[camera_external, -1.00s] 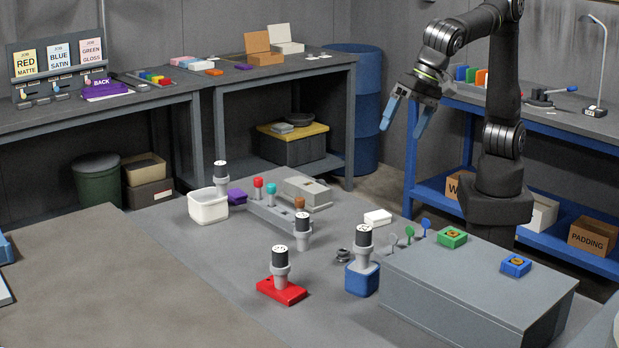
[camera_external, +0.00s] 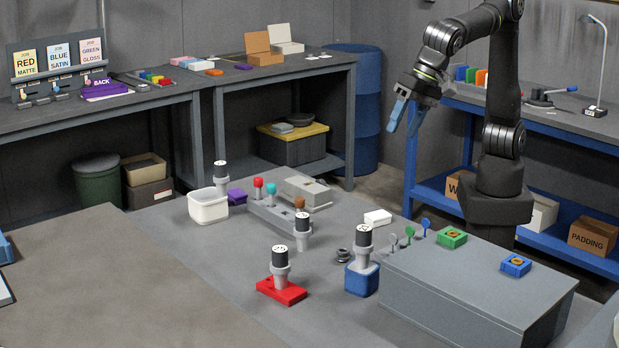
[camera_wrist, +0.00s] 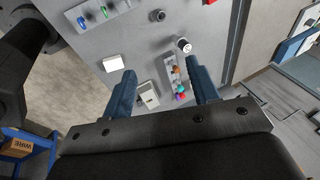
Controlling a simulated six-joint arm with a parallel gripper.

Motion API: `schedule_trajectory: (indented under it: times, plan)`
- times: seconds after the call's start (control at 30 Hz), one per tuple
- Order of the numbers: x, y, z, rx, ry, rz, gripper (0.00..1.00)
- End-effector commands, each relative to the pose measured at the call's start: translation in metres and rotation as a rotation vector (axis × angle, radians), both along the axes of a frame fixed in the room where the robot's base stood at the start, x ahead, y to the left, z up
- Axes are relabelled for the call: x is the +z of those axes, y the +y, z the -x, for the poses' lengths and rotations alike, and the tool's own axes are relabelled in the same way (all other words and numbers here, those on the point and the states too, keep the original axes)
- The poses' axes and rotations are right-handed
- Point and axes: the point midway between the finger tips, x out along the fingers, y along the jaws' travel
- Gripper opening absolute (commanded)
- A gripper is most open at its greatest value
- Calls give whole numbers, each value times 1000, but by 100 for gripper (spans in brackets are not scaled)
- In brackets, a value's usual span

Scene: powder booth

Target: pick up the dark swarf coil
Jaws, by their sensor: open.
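The dark swarf coil (camera_external: 343,255) is a small dark ring-like piece on the grey table, just left of the blue block (camera_external: 361,280) with its black-topped grey cup. In the wrist view the coil (camera_wrist: 158,15) shows near the top edge, beyond the fingertips. My gripper (camera_external: 402,133) is high above the back of the table, fingers pointing down, open and empty. Its two blue fingers also frame the wrist view (camera_wrist: 161,80), with the table between them and the coil well apart from them.
The grey box (camera_external: 470,290) stands right of the coil, with small coloured tags along its edge. A white block (camera_external: 377,217) lies behind it. A grey rack with coloured knobs (camera_external: 270,210) and a black-topped cup (camera_external: 302,230) stand to the left. Bare table lies in front of the coil.

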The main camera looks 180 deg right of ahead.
Motion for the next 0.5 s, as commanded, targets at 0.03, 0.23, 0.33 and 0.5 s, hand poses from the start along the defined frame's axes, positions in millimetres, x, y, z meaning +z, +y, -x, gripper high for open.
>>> schedule_trajectory:
  times: [0.03,0.23,0.33,0.5]
  plan:
    - [0,0,0,0,0,0,54]
    - [-28,-19,4,-146,-83,-93,54]
    - [-60,-42,9,-350,-195,-208,54]
    - [-105,-82,22,-714,-386,-386,54]
